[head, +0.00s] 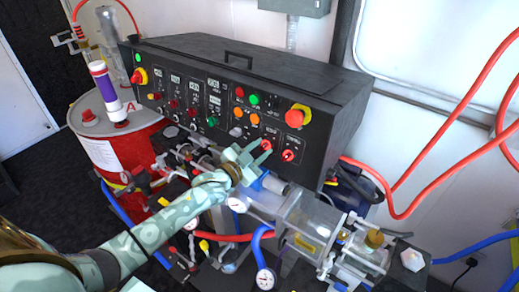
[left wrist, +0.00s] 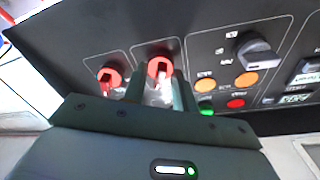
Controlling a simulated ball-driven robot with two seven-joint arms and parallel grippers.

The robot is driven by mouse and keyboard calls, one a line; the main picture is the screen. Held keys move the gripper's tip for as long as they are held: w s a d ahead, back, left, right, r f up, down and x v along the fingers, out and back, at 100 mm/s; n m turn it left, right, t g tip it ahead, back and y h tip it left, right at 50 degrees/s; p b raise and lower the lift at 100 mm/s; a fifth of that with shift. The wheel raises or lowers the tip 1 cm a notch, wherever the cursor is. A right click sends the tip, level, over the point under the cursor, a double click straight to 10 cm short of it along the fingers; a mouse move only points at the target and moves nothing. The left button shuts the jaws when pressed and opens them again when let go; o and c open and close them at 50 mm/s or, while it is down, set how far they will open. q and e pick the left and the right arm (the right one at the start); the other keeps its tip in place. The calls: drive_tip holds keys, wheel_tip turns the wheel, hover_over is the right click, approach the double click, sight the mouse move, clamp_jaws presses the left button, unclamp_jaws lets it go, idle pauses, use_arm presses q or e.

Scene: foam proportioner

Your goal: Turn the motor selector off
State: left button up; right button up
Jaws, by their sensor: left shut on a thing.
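My left gripper (head: 262,153) reaches in from the left to the lower right part of the black control panel (head: 190,82). In the left wrist view its two fingers (left wrist: 159,84) stand on either side of a red rotary selector (left wrist: 159,67) and are shut on it. In the head view this red selector (head: 267,145) is partly hidden by the fingertips. A second red selector (head: 288,156) sits to its right, clear of the gripper; it also shows in the left wrist view (left wrist: 109,78). The labels are too small to read. My right gripper is not in view.
A red and yellow emergency stop (head: 298,115) sits above the selectors. Orange buttons (left wrist: 246,79) and a black knob (left wrist: 257,53) are beside the held selector. Clear cylinders and gauges (head: 265,279) crowd the space below the panel. A red drum (head: 112,145) stands left.

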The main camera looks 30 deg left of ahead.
use_arm(q)
drive_tip(key=n+y+p, duration=0.1)
drive_tip(key=n+p, duration=0.1)
drive_tip(key=n, duration=0.1)
drive_tip(key=n+y+p, duration=0.1)
drive_tip(key=n+p, duration=0.1)
drive_tip(key=n, duration=0.2)
drive_tip(key=shift+d+r+t, duration=0.1)
drive_tip(key=shift+d+t, duration=0.05)
drive_tip(key=shift+t, duration=0.15)
drive_tip(key=n+y+p, duration=0.1)
drive_tip(key=n+p, duration=0.1)
drive_tip(key=n, duration=0.2)
drive_tip(key=shift+n+y+p, duration=0.4)
drive_tip(key=shift+n+p, duration=0.4)
drive_tip(key=shift+n, duration=0.5)
drive_tip(key=o, duration=0.6)
drive_tip(key=shift+s, duration=0.1)
drive_tip(key=s, duration=1.6)
drive_tip(key=shift+s+a, duration=0.15)
drive_tip(key=shift+a, duration=0.1)
